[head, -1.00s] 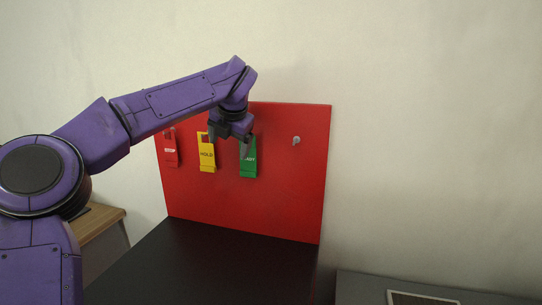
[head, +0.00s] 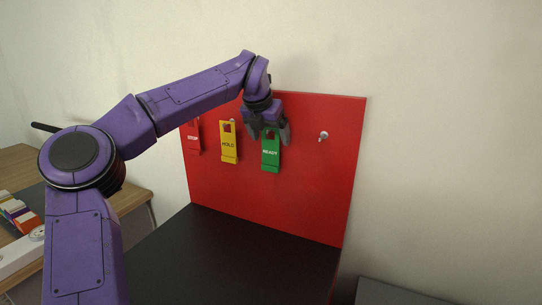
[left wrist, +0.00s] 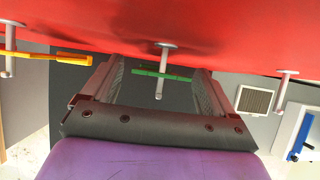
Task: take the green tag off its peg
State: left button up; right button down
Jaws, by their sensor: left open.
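The green tag (head: 270,158), marked READY, hangs on its peg on the red board. In the left wrist view the green tag (left wrist: 147,72) shows edge-on as a thin strip, with its peg (left wrist: 159,88) pointing out past it. My left gripper (head: 270,137) is open at the tag's upper part and hides some of its top in the head view. In the left wrist view the two fingers stand apart, one on each side of the tag and peg. I cannot tell whether either finger touches the tag. My right gripper is not in view.
The yellow HOLD tag (head: 229,150) and a red tag (head: 193,140) hang to the left on the red board (head: 300,200). An empty peg (head: 323,136) is to the right. A black tabletop (head: 235,250) lies clear below. A wooden table (head: 20,170) stands at far left.

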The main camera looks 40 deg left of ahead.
pick_arm(q)
jog(key=shift+a+f, duration=0.1)
jog(key=shift+f, duration=0.1)
jog(key=c, duration=1.3)
jog(key=shift+r, duration=0.25)
